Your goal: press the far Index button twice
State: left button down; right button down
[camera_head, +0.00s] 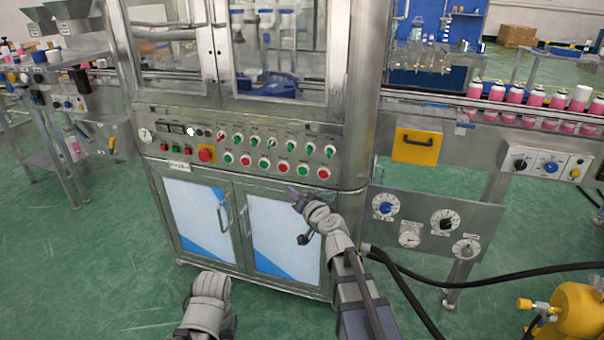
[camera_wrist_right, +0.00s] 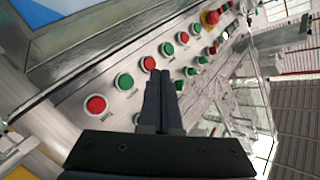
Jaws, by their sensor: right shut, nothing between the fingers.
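The steel control panel (camera_head: 238,150) has a lower row of alternating green and red push buttons. The rightmost is a red button (camera_head: 324,174), with a green button (camera_head: 303,171) beside it. They also show in the right wrist view, as a red button (camera_wrist_right: 95,104) and a green button (camera_wrist_right: 124,82). The small labels are unreadable, so I cannot tell which button is Index. My right gripper (camera_head: 292,191) is shut and empty, just below the button row in the head view; its fingers (camera_wrist_right: 160,82) point toward the panel.
A red emergency knob (camera_head: 206,153) sits left of the buttons, and green-marked selector switches (camera_head: 271,142) are above them. Cabinet doors (camera_head: 275,225) are below. To the right are a dial plate (camera_head: 425,222), a conveyor with pink cans (camera_head: 515,95), and a black hose (camera_head: 480,278).

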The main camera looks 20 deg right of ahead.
aim_at(303, 171)
jog(key=shift+w, duration=0.1)
jog(key=shift+w+d, duration=0.8)
jog(key=shift+w, duration=0.4)
jog(key=shift+w+d, duration=0.85)
jog(key=shift+w, duration=0.3)
jog(key=shift+w+d, duration=0.8)
jog(key=shift+w, duration=0.4)
jog(key=shift+w+d, duration=0.1)
jog(key=shift+w, duration=0.05)
jog(key=shift+w+d, duration=0.15)
jog(key=shift+w, duration=0.05)
